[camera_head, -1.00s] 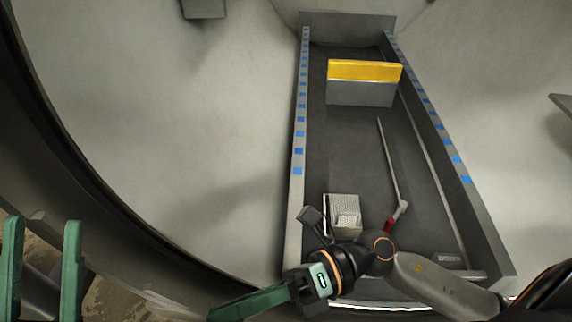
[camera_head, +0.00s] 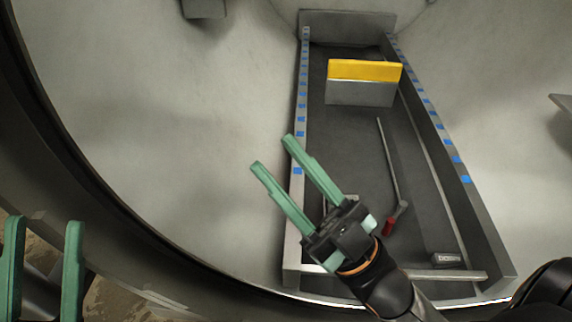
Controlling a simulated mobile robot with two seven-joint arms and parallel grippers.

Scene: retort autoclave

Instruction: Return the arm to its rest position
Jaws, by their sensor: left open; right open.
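My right gripper (camera_head: 272,152) has two green fingers, spread apart with nothing between them. It points up and to the left over the left rail of the tray (camera_head: 292,240), inside the round vessel. Its arm comes in from the bottom right. My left gripper (camera_head: 44,225) shows its two green fingers at the lower left edge, apart and empty, outside the vessel's rim. A grey perforated block in the tray is mostly hidden behind my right gripper.
A grey block with a yellow top (camera_head: 365,72) stands across the far part of the tray. A thin rod with a red end (camera_head: 392,165) lies in the tray's middle. A small dark labelled block (camera_head: 447,259) sits near right. Blue marks line both rails. The vessel rim (camera_head: 130,245) curves along the left.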

